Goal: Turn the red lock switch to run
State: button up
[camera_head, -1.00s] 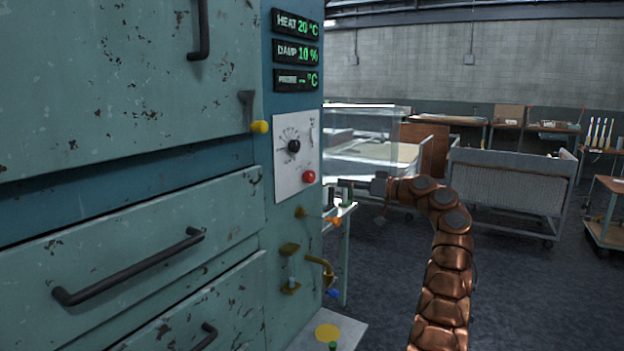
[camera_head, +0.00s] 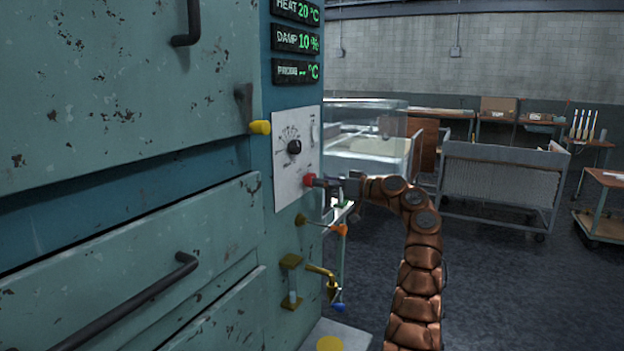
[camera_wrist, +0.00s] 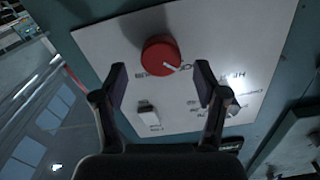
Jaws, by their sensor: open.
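The red lock switch (camera_head: 309,180) is a round knob low on the white control plate (camera_head: 284,190) of the teal cabinet. In the wrist view the red knob (camera_wrist: 161,55) carries a white pointer line aimed to the lower right in the picture, toward printed lettering that I cannot fully read. My gripper (camera_head: 322,183) is right beside the knob in the head view. In the wrist view my gripper (camera_wrist: 162,82) has its two fingers apart, with the knob just beyond and between the tips. It holds nothing. Any contact with the knob cannot be told.
A black dial (camera_head: 294,147) sits above the knob on the plate. An orange-ended lever (camera_head: 340,229) and a brass tap (camera_head: 322,272) stick out below. A yellow knob (camera_head: 260,127) juts out at the left. A glass case (camera_head: 365,140) stands behind; open floor lies right.

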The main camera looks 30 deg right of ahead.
aim_at(309, 180)
jog(key=shift+x, duration=1.75)
jog(key=shift+c, duration=0.3)
jog(key=c, duration=1.1)
